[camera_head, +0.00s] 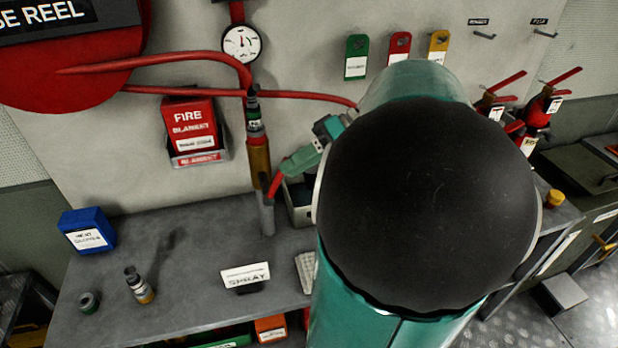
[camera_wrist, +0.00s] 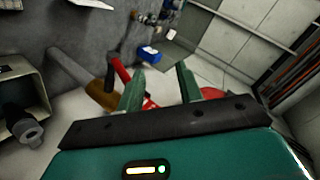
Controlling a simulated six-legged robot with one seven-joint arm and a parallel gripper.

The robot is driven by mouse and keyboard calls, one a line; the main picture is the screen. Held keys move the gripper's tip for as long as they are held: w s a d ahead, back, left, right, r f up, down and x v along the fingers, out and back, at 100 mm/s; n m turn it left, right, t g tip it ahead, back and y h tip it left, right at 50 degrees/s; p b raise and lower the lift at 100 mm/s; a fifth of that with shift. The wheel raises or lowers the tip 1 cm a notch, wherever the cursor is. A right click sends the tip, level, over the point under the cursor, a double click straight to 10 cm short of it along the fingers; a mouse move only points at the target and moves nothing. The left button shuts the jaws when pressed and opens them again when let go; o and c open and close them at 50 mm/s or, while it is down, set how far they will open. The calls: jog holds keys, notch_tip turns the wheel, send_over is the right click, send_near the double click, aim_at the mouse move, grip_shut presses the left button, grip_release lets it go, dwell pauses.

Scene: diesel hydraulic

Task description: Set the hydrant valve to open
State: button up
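The hydrant valve (camera_head: 259,156) is a brass-coloured body on an upright pipe in front of the wall. Its red lever (camera_head: 275,184) slants up to the right from the pipe. My gripper (camera_head: 290,168) is at the lever's upper end, partly hidden by my arm. In the wrist view, my gripper (camera_wrist: 159,68) has its two green fingers clearly apart. The red lever (camera_wrist: 119,70) shows beside the left finger, which seems to cover part of it. The brass body (camera_wrist: 102,94) is further left. I cannot tell whether finger and lever touch.
A pressure gauge (camera_head: 241,43), a red hose reel (camera_head: 60,75) and a fire blanket box (camera_head: 189,130) are on the wall. The grey bench (camera_head: 190,270) holds a blue box (camera_head: 86,230), a small bottle (camera_head: 138,285) and a white sign (camera_head: 246,275). My arm hides the right part.

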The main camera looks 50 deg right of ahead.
jog(key=s+a+r, duration=0.4)
jog(key=s+a, duration=0.1)
jog(key=s, duration=0.2)
jog(key=shift+a, duration=0.3)
jog(key=shift+s, duration=0.1)
